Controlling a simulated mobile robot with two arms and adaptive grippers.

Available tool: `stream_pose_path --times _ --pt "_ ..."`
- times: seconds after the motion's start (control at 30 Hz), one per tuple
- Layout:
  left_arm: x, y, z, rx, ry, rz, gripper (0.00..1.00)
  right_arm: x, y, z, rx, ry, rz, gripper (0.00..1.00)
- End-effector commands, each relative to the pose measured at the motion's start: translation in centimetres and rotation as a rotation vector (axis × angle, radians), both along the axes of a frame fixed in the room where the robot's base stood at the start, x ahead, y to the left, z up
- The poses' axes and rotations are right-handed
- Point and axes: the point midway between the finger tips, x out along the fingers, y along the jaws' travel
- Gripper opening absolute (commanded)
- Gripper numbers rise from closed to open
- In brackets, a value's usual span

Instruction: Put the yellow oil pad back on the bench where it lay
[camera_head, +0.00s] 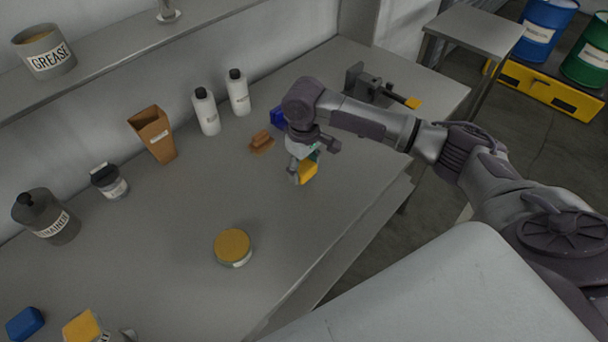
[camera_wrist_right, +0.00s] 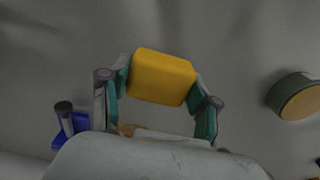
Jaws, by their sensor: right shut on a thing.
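The yellow oil pad (camera_head: 308,171) is a small yellow block between the fingers of my right gripper (camera_head: 302,168). In the right wrist view the pad (camera_wrist_right: 162,77) sits between the two teal-lined fingertips of the right gripper (camera_wrist_right: 160,88), which is shut on it. The gripper points down over the right-hand part of the grey bench (camera_head: 190,215). I cannot tell whether the pad touches the bench top. My left gripper is not in view.
A round yellow-topped tin (camera_head: 233,246) stands nearer the front. White bottles (camera_head: 206,112) stand along the wall and a vise (camera_head: 372,84) at the far end.

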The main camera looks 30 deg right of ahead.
Motion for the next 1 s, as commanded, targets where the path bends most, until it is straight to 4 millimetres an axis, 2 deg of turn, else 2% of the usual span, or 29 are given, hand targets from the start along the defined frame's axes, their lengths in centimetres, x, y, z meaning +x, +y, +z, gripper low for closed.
stream_pose_path --times 0.3,0.7,0.73,0.87,1.0 --pt "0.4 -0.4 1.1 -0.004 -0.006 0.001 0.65 0.0 0.0 -3.7 -0.001 0.002 -0.001 0.34" --pt "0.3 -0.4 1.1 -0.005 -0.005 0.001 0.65 0.0 0.0 -4.4 -0.001 0.002 -0.001 0.34" --pt "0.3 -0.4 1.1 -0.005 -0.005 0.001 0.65 0.0 0.0 -4.4 0.0 0.001 -0.001 0.65" --pt "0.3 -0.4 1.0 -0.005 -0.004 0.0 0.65 0.0 0.0 -4.4 0.0 0.001 -0.001 0.86" --pt "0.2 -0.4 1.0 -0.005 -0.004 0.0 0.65 0.0 0.0 -4.3 0.0 0.001 -0.001 0.86"
